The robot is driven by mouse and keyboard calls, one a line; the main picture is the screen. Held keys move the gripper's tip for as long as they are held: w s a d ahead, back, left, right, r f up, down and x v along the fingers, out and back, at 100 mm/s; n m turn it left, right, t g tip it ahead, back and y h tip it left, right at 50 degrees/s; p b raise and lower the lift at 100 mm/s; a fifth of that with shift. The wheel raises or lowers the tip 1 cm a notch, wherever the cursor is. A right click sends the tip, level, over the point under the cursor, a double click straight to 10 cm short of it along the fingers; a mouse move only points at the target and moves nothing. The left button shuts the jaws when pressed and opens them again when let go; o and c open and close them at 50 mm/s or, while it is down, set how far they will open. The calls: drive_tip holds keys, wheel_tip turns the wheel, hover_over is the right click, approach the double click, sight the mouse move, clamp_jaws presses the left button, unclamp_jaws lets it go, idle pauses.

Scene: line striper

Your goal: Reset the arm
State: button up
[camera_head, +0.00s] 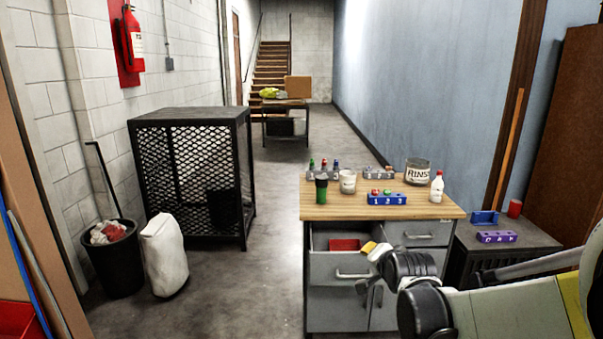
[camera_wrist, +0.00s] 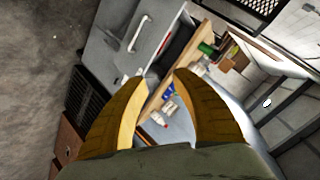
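My arm (camera_head: 520,300) reaches in from the lower right in the head view. My gripper (camera_head: 372,250) is in front of the grey drawer cabinet, near its open upper left drawer. In the wrist view, the two yellow-brown fingers of my gripper (camera_wrist: 160,76) stand apart with nothing between them. The grey cabinet (camera_head: 335,310) has a wooden top. The open drawer (camera_head: 330,268) has a red thing (camera_head: 345,244) inside, and its handle shows in the wrist view. I cannot tell how close my fingertips are to the drawer front.
The wooden top (camera_head: 325,208) holds several bottles, a blue block (camera_head: 387,199), a RINSE jar (camera_head: 418,171) and a white cup (camera_head: 348,182). A low dark cabinet (camera_head: 510,250) stands right. A mesh cage (camera_head: 180,170), bin (camera_head: 112,262) and white sack (camera_head: 164,255) stand left. The floor between is clear.

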drive_tip(key=s+r+n+g, duration=0.1)
drive_tip(key=s+n+g, duration=0.3)
drive_tip(key=s, duration=2.8)
drive_tip(key=n, duration=0.5)
drive_tip(key=shift+n+g, duration=0.3)
